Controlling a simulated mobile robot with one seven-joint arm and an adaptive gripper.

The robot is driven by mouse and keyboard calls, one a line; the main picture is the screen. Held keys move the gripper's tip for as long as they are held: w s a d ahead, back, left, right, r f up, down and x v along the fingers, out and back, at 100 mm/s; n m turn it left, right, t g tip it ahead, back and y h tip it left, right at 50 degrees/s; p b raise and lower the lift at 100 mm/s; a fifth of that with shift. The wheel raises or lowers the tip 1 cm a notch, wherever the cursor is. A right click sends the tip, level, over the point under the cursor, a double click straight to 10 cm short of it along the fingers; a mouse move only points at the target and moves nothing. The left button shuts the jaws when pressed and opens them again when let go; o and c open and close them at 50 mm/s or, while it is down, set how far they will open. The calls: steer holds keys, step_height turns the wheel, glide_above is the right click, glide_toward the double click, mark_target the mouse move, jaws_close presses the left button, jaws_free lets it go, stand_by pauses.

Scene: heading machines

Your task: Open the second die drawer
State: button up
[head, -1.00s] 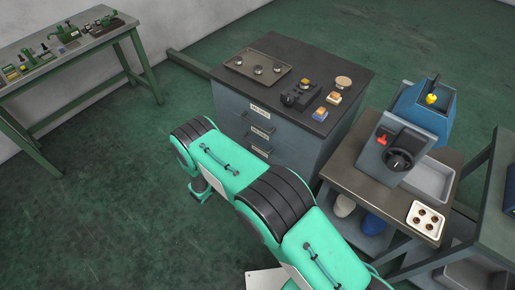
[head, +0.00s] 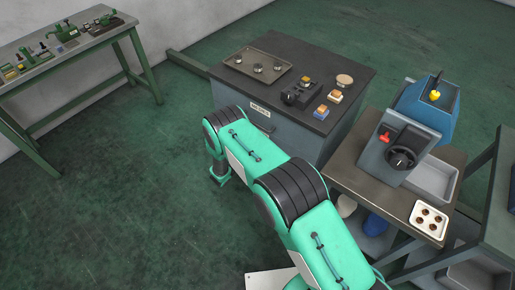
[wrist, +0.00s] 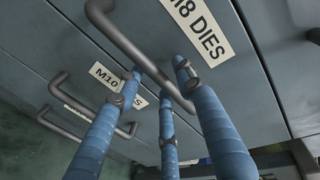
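The grey die cabinet (head: 305,140) stands in the middle of the head view; my arm hides most of its drawer fronts. In the wrist view a drawer labelled M8 DIES (wrist: 203,28) fills the upper part, with its dark bar handle (wrist: 125,40) running diagonally. Below it is a drawer labelled M10 (wrist: 106,75), with another handle (wrist: 62,92). My gripper (wrist: 157,75) has its blue fingers spread on both sides of the M8 bar near its right end. The fingers look apart; contact with the bar cannot be told. The drawers shown look closed.
On the cabinet top are a tray (head: 240,67) and small blocks (head: 335,96). A bench (head: 345,160) with a machine (head: 400,148) stands close to the right. A green-legged workbench (head: 75,50) is at the left. The floor at left is clear.

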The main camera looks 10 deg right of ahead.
steer(key=shift+w+d, duration=0.15)
steer(key=shift+w, duration=0.05)
steer(key=shift+c, duration=0.2)
jaws_close()
steer(key=shift+s, duration=0.1)
steer(key=f+v, duration=0.2)
steer(key=v, duration=1)
steer(key=a+f+v, duration=0.1)
steer(key=f+v, duration=0.2)
steer(key=v, duration=0.9)
steer(key=s+f+b+v, duration=0.1)
steer(key=f+v, duration=0.1)
steer(key=v, duration=1.1)
steer(key=shift+f, duration=0.45)
steer(key=shift+a, duration=0.1)
steer(key=shift+o, duration=0.2)
jaws_free()
